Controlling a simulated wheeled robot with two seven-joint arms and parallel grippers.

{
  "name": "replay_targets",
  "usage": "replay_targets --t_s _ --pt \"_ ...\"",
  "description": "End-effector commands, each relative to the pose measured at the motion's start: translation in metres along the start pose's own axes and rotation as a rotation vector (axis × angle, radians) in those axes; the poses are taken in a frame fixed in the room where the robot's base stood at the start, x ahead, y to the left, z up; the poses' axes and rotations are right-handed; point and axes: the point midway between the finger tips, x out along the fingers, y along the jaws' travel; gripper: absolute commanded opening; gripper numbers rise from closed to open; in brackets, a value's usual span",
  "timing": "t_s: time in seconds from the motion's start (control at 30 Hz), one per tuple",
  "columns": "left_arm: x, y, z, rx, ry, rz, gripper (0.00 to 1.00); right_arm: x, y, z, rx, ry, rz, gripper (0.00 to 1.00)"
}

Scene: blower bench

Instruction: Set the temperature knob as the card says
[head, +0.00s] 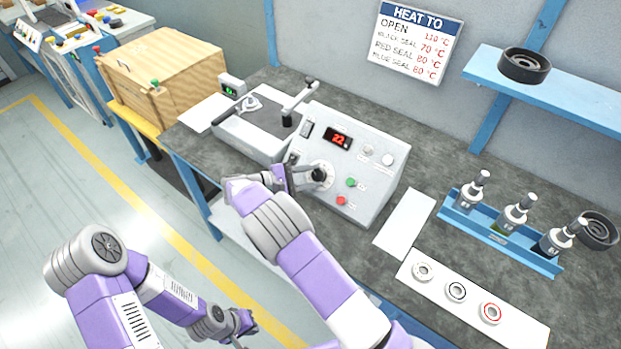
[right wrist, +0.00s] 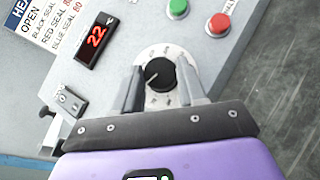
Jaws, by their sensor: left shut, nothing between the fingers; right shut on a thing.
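The black temperature knob (head: 320,174) sits on a white dial on the sloped front of a grey control box (head: 372,190). In the right wrist view the knob (right wrist: 161,75) lies between my right gripper's fingers (right wrist: 161,92), which are shut on it. In the head view my right gripper (head: 306,177) reaches the knob from the left. The red display (head: 338,139) reads 22. The wall card (head: 417,40) is headed HEAT TO, with lines for open, black seal 70, red seal 80 and blue seal 80; the open figure is blurred. My left gripper (head: 242,334) is shut and empty, low over the floor.
A green button (head: 351,182) and a red button (head: 341,200) are close to the knob. A wooden crate (head: 165,75) stands at left.

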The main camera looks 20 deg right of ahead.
Motion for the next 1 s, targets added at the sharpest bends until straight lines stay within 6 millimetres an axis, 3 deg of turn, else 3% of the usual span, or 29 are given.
replay_targets --t_s 0.63,0.67,0.8,1.0 --pt "0.0015 -0.0006 -0.0001 0.000 0.000 0.000 0.00 0.0000 0.0003 -0.0006 0.036 -0.002 -0.038 0.10" --pt "0.0015 -0.0006 -0.0001 0.000 0.000 0.000 0.00 0.0000 0.0003 -0.0006 0.036 -0.002 -0.037 0.42" --pt "0.0015 -0.0006 -0.0001 0.000 0.000 0.000 0.00 0.0000 0.0004 -0.0005 0.036 -0.002 -0.037 0.64" --pt "0.0015 -0.0006 -0.0001 0.000 0.000 0.000 0.00 0.0001 0.0006 -0.0003 0.036 -0.003 -0.037 0.66"
